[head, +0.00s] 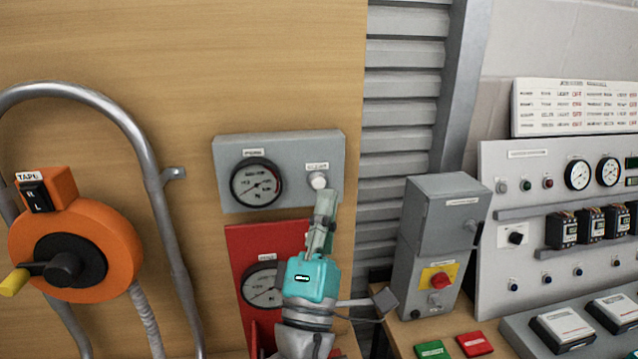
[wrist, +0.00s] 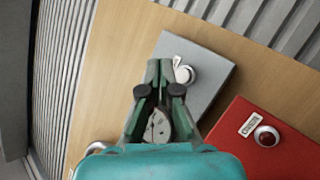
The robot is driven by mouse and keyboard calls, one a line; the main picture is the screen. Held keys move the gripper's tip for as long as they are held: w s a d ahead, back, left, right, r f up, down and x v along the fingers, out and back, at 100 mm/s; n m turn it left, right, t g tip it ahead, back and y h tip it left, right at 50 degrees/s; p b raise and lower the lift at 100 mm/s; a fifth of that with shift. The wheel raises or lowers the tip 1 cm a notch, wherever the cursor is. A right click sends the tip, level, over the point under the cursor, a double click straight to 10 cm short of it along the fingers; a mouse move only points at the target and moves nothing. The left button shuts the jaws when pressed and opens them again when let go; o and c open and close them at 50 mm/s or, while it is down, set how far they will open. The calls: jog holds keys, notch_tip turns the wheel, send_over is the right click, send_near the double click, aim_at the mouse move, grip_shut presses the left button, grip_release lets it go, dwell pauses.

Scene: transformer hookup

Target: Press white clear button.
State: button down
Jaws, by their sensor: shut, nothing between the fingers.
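The white button (head: 317,180) sits on the right side of a grey gauge panel (head: 290,190) on the wooden wall, below a small label. My gripper (head: 326,196) is shut and empty, its fingertips just below and slightly right of the button in the head view. In the wrist view the white button (wrist: 187,74) shows close to the right of my gripper's fingertips (wrist: 160,68), on the grey panel (wrist: 213,90). I cannot tell whether the fingertips touch the button or the panel. The button's face shows in both views.
A red gauge panel (head: 240,243) is below the grey one, partly behind my gripper; its button (wrist: 267,136) shows in the wrist view. An orange tape reel (head: 110,235) and bent pipe (head: 135,130) are left.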

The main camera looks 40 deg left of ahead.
jog(key=shift+s+d, duration=0.9)
jog(key=shift+d, duration=0.15)
